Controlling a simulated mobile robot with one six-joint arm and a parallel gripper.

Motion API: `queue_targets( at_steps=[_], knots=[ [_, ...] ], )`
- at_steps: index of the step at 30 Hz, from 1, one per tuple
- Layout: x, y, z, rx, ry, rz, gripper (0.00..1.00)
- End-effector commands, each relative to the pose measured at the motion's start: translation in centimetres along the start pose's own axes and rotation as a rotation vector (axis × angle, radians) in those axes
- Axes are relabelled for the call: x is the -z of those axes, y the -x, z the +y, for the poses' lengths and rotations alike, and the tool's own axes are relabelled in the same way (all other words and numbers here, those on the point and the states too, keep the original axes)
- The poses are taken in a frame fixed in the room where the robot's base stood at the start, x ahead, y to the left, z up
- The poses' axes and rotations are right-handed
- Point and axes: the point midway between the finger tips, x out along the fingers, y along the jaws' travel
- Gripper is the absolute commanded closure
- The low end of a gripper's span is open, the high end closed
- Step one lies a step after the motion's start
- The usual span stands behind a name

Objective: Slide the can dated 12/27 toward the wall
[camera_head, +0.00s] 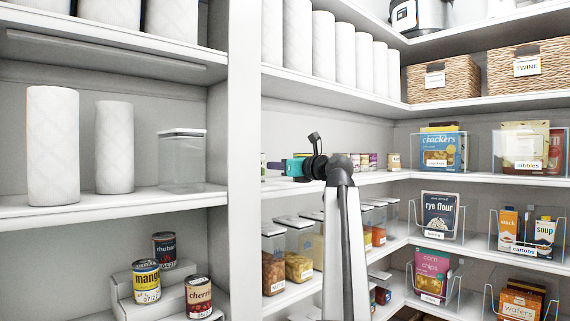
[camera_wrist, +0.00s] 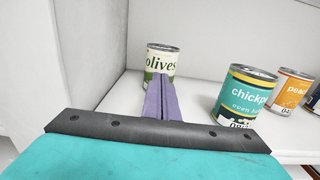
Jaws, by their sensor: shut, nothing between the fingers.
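My gripper (camera_wrist: 162,82) shows in the wrist view with its purple fingers shut and nothing between them. In the head view, my gripper (camera_head: 284,167) reaches left into the middle shelf of the corner unit. An upright olives can (camera_wrist: 161,61) stands just beyond the fingertips, near the side wall. The fingers hide the lower part of its label, so its date cannot be fully read. Whether the tips touch it I cannot tell. A teal chickpea can (camera_wrist: 243,96) stands to the right; its date seems to begin with 08. No date of 12/27 is clearly readable.
An orange peach can (camera_wrist: 291,91) stands further right, with another can at the picture's edge. A white side wall (camera_wrist: 60,55) rises at left. Bare shelf (camera_wrist: 110,92) lies left of the olives can. In the head view, a white post (camera_head: 243,150) stands left of my gripper.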

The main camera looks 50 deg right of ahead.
Motion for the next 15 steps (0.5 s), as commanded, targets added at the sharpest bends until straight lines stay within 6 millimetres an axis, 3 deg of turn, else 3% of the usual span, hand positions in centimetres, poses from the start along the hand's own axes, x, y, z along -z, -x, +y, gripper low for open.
queue_targets(
  at_steps=[6, 15],
  knots=[
    [-0.2, -2.9, 0.0, -0.001, 0.000, 0.001, 1.00],
    [0.0, -4.2, 0.0, 0.000, 0.001, 0.000, 1.00]
  ],
)
